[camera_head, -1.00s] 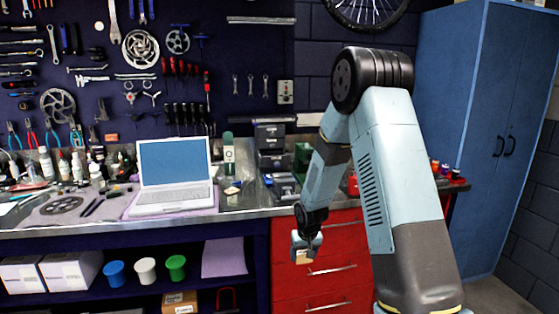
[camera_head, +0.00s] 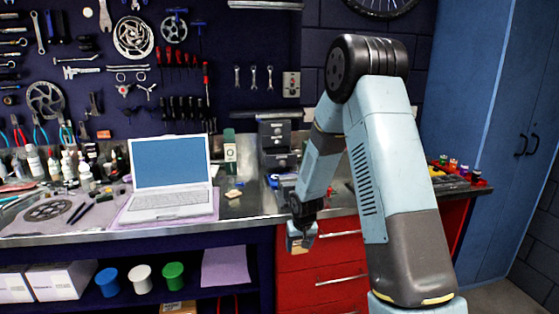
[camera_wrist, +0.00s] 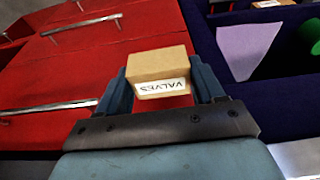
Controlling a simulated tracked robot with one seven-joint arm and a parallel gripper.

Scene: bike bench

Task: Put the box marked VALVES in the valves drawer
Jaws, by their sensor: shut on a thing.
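My gripper (camera_head: 302,236) hangs in front of the red drawer unit (camera_head: 335,268), under the bench's front edge. In the wrist view my gripper (camera_wrist: 158,76) is shut on a small tan cardboard box (camera_wrist: 157,62). Its white label reads VALVES, upside down in that picture. The box sits between the two fingers, clear of other things as far as I can tell. The red drawers also show in the wrist view (camera_wrist: 95,75), with long silver handles. They look shut. I see no label telling which one is the valves drawer.
Left of the red drawers is an open shelf with blue (camera_head: 107,281), white (camera_head: 142,278) and green (camera_head: 173,276) tubs. A blue cabinet (camera_head: 490,120) stands at the right.

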